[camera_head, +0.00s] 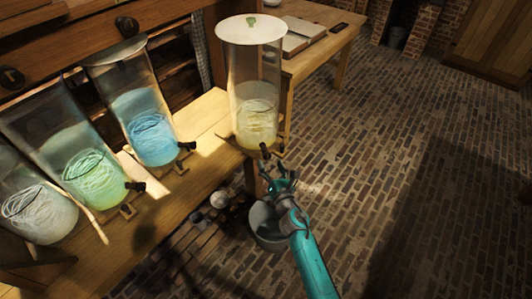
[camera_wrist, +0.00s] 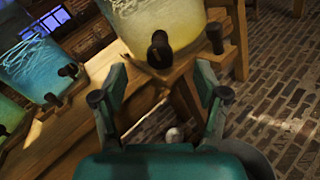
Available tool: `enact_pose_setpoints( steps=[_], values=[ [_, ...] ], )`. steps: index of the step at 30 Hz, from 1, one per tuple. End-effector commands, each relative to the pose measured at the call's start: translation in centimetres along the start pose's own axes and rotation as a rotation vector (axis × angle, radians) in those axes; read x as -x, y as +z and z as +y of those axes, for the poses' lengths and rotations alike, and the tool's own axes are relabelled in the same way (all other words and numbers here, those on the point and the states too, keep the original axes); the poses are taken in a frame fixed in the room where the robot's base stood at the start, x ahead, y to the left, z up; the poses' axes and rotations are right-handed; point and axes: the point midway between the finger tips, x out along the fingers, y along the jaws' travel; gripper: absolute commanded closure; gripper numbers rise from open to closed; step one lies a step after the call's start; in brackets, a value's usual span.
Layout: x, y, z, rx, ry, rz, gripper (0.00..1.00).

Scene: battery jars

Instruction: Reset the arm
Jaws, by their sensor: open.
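My gripper (camera_head: 280,176) is at the end of my teal arm, in front of the bench edge and just below the tap of the jar with yellow liquid (camera_head: 256,122). In the wrist view my gripper (camera_wrist: 160,97) has its two fingers spread wide apart with nothing between them. The yellow jar (camera_wrist: 178,22) stands beyond the fingers, with a dark tap (camera_wrist: 159,50) on its lower front. Any gap between fingertips and tap is hard to judge.
Blue (camera_head: 152,137), green (camera_head: 92,178) and clear (camera_head: 40,218) jars stand along the wooden bench (camera_head: 150,225). A metal bucket (camera_head: 262,232) sits on the floor beneath my gripper. A table (camera_head: 345,40) with books stands behind. The brick floor (camera_head: 400,160) at right is open.

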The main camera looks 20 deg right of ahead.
Motion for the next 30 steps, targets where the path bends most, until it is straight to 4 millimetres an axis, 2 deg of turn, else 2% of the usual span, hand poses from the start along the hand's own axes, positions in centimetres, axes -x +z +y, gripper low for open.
enact_pose_setpoints(
  steps=[7, 11, 14, 22, 30],
  values=[
    [0.1, -0.1, 0.0, -0.005, 0.000, 0.001, 0.27],
    [2.0, -0.9, -0.2, -0.076, -0.002, 0.012, 0.27],
    [5.2, -2.1, -0.5, -0.202, -0.007, 0.029, 0.27],
    [16.4, -4.5, -0.8, -0.673, -0.040, 0.074, 0.27],
    [27.0, -4.3, -0.3, -1.145, -0.094, 0.096, 0.27]
  ],
)
